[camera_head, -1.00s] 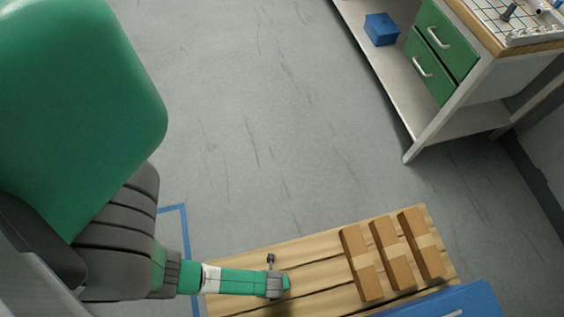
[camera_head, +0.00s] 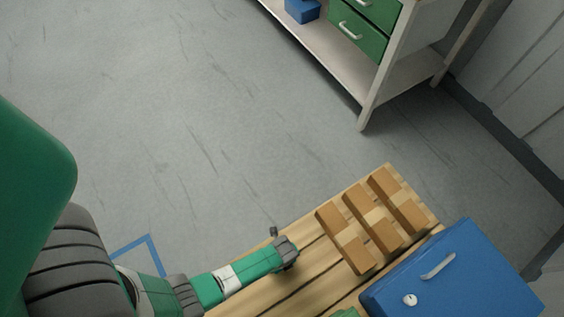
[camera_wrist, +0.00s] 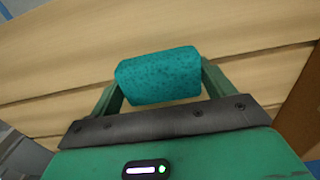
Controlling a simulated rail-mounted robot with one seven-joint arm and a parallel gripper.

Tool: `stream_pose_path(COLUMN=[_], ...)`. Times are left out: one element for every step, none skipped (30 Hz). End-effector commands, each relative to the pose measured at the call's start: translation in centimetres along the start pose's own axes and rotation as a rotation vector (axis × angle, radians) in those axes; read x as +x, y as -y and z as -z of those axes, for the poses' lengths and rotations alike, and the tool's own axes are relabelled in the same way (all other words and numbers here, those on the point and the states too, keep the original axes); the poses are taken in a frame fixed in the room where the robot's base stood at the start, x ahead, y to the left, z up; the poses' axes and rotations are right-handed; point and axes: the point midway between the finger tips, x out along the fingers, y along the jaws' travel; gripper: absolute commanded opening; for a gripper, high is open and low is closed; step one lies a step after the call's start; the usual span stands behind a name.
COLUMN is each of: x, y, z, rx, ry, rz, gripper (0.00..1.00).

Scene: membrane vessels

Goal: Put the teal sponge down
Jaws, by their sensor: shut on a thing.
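The teal sponge (camera_wrist: 158,76) is in my gripper in the wrist view, held between the two green fingers. Pale wooden boards lie behind and below it, and I cannot tell the gap between sponge and boards. In the head view my gripper (camera_head: 292,254) is over the wooden pallet (camera_head: 310,258), left of the brown cartons. The sponge is not discernible in the head view.
Three brown cartons (camera_head: 369,222) lie on the pallet's right part. A blue chest (camera_head: 455,275) with a handle stands at the lower right. A bench with green drawers (camera_head: 368,38) and a blue box (camera_head: 302,10) stands at the top. Grey floor is clear beyond the pallet.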

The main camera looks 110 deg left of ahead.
Motion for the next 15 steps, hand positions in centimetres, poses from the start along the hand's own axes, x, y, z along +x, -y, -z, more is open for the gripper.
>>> stream_pose_path(x=[-0.12, -0.1, 0.01, 0.14, 0.26, 0.28, 0.2, 0.19, 0.2, 0.2, 0.21, 0.21, 0.21, 0.21, 0.22], y=[0.0, 0.0, 0.0, 0.0, -0.01, 0.0, 0.0, -0.01, -0.03, -0.04, -0.05, -0.05, -0.05, -0.06, -0.06], z=[0.01, 0.01, 0.02, 0.02, 0.03, 0.03, 0.02, 0.02, 0.02, 0.02, 0.02, 0.02, 0.02, 0.02, 0.02], rx=[0.0, 0.0, 0.0, 0.0, 0.0, 0.0, 0.0, 0.0, 0.0, 0.0, 0.0, 0.0, 0.0, 0.0, 0.0], ry=[0.0, 0.0, 0.0, 0.0, 0.0, 0.0, 0.0, 0.0, 0.0, 0.0, 0.0, 0.0, 0.0, 0.0, 0.0], rz=[0.0, 0.0, 0.0, 0.0, 0.0, 0.0, 0.0, 0.0, 0.0, -0.001, -0.001, -0.001, -0.001, -0.001, -0.001], gripper=[0.56, 0.56, 0.56, 0.56, 0.56, 0.83, 0.89, 0.95, 1.0, 1.0, 1.0, 1.0, 1.0, 1.0, 1.0])
